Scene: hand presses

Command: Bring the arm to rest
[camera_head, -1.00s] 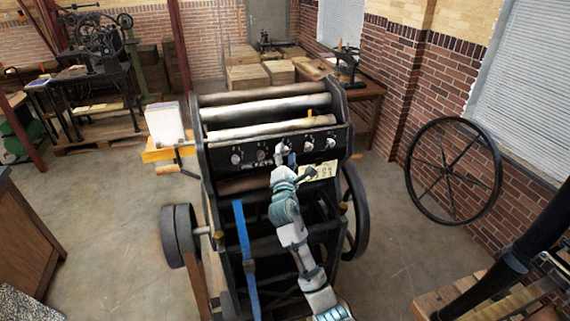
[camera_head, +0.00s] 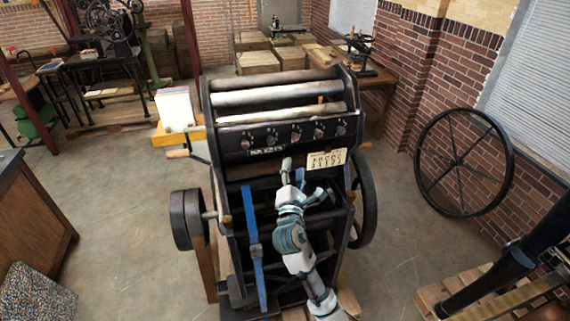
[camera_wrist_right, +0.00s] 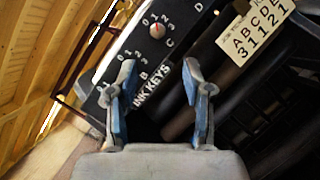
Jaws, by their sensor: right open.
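My right gripper (camera_head: 294,173) is open and empty, raised in front of the black press (camera_head: 228,155), just below its row of dials. In the right wrist view the two fingers of my right gripper (camera_wrist_right: 160,100) stand apart, with the panel lettered "INK KEYS" (camera_wrist_right: 150,88) behind them. A dial (camera_wrist_right: 157,30) and a card with letters and numbers (camera_wrist_right: 258,30) show beyond. The right arm reaches up from the bottom edge of the head view. My left gripper is not in view.
A stack of white paper (camera_head: 175,108) sits on a wooden shelf at the press's left side. A spoked black wheel (camera_head: 462,162) is by the brick wall at right. A wooden cabinet (camera_head: 35,215) stands at left. Open floor lies on both sides of the press.

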